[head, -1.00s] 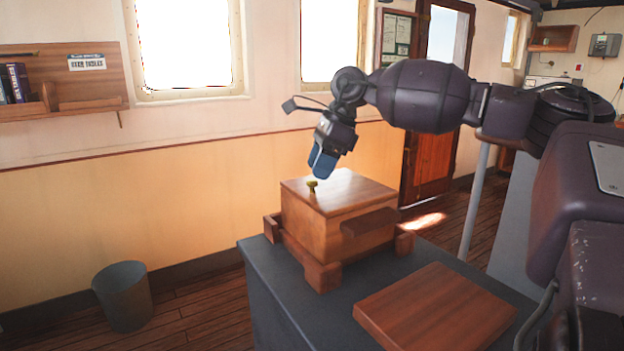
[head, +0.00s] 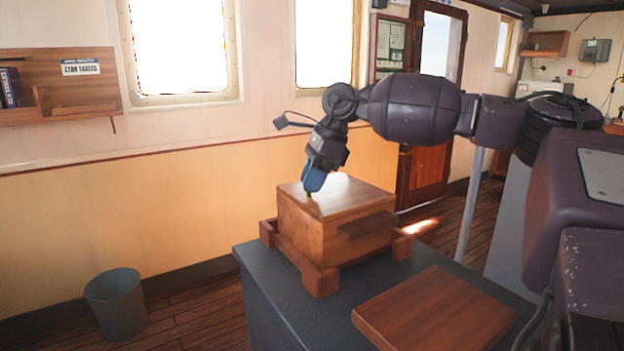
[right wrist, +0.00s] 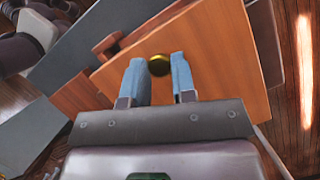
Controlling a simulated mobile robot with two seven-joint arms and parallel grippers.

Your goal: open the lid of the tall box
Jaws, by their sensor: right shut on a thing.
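The tall wooden box (head: 320,226) stands in a wooden cradle on the dark grey cabinet top, in the middle of the head view. Its lid (head: 343,194) lies flat and closed on top; the lid also fills the middle of the right wrist view (right wrist: 215,60). My right gripper (head: 311,190) reaches down to the small brass knob at the lid's left corner. In the right wrist view the knob (right wrist: 159,65) sits between the tips of the two blue fingers (right wrist: 160,75), which are shut on it. My left gripper is not in view.
A flat wooden board (head: 434,310) lies on the grey cabinet top (head: 268,278) in front of the box. A grey bin (head: 117,305) stands on the floor at left. A wall shelf (head: 60,90) with books hangs at upper left. The space above the lid is free except for my arm.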

